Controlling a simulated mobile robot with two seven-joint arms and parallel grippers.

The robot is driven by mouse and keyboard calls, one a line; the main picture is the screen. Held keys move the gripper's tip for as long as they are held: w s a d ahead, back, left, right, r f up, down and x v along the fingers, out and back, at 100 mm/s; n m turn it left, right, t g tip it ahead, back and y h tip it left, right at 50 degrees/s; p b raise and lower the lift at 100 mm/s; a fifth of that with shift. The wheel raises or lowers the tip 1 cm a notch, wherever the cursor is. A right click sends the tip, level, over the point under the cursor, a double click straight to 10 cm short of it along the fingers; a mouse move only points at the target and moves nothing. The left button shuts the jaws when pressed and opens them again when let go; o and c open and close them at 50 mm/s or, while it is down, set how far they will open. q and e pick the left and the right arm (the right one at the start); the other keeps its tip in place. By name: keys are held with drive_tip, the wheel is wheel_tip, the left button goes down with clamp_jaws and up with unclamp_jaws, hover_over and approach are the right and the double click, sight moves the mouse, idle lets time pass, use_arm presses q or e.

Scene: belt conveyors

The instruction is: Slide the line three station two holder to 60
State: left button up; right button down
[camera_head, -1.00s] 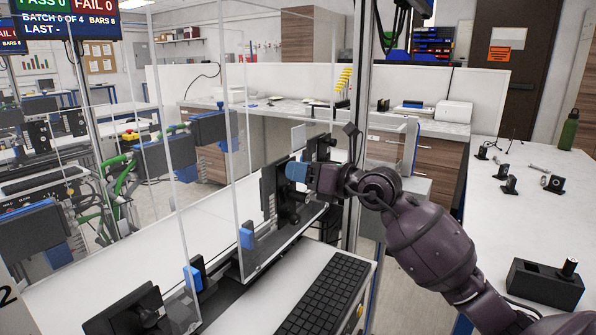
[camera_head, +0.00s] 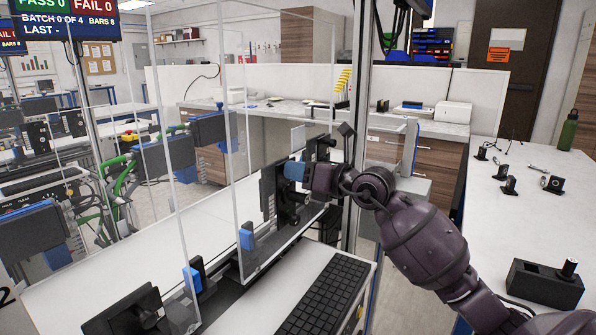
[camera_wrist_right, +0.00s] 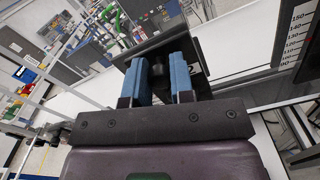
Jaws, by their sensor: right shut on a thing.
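My right gripper (camera_head: 294,171) reaches in from the right at the clear panels in the head view. In the right wrist view its two blue fingers (camera_wrist_right: 159,80) are closed on a dark knob on a black holder plate (camera_wrist_right: 140,52). The numeral 2 shows beside the fingers, and the knob is mostly hidden between them. The black holder (camera_head: 268,192) also shows in the head view, partly behind the gripper. A scale (camera_wrist_right: 293,45) with marks from 150 down to about 90 stands at the right of the wrist view. The holder's reading cannot be told. My left gripper is out of view.
Clear panels (camera_head: 205,130) stand left of the gripper, and a grey post (camera_head: 357,130) rises behind it. Another black holder (camera_head: 132,312) is at the lower left. A white bench (camera_head: 530,215) with small parts is at the right.

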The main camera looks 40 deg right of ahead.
sight(290, 188)
wheel_tip(290, 188, down, 5)
drive_tip(key=shift+r+b, duration=0.1)
drive_tip(key=shift+b, duration=0.5)
drive_tip(key=shift+r, duration=0.15)
drive_tip(key=c, duration=1)
unclamp_jaws()
drive_tip(key=shift+s, duration=0.1)
drive_tip(key=v, duration=1)
drive_tip(key=shift+s+d+p, duration=0.1)
drive_tip(key=shift+s+p, duration=0.25)
